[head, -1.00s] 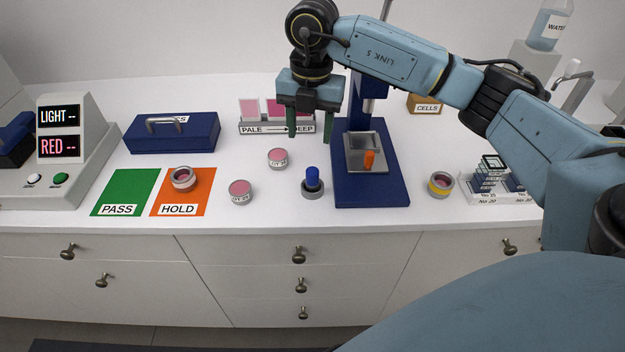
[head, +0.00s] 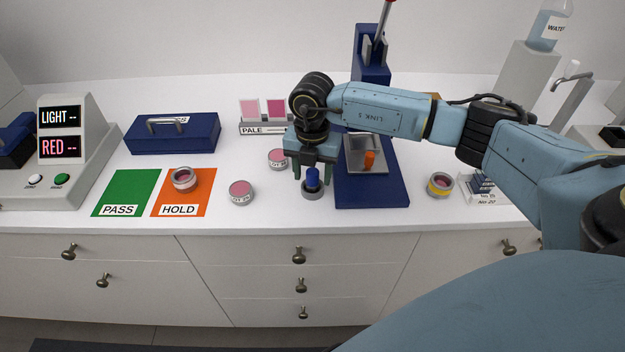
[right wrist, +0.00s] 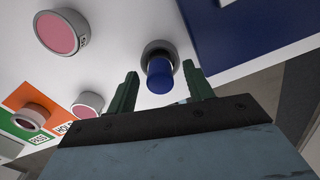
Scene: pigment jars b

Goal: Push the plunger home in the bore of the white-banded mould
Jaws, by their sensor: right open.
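A blue plunger (head: 312,178) stands upright in a small grey ring-shaped mould (head: 312,194) on the counter, left of the blue press base. I cannot make out a white band on this mould. In the right wrist view, the plunger (right wrist: 160,76) sticks up out of the grey mould (right wrist: 158,48). My right gripper (head: 313,172) is open, pointing down, with its green fingers on either side of the plunger. The wrist view shows a gap between the fingers (right wrist: 160,70) and the plunger. My left gripper is out of view.
The blue press (head: 370,195) stands close on the right, with a grey tray holding an orange piece (head: 369,160). Pink jars (head: 241,192) (head: 278,159) stand left and behind.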

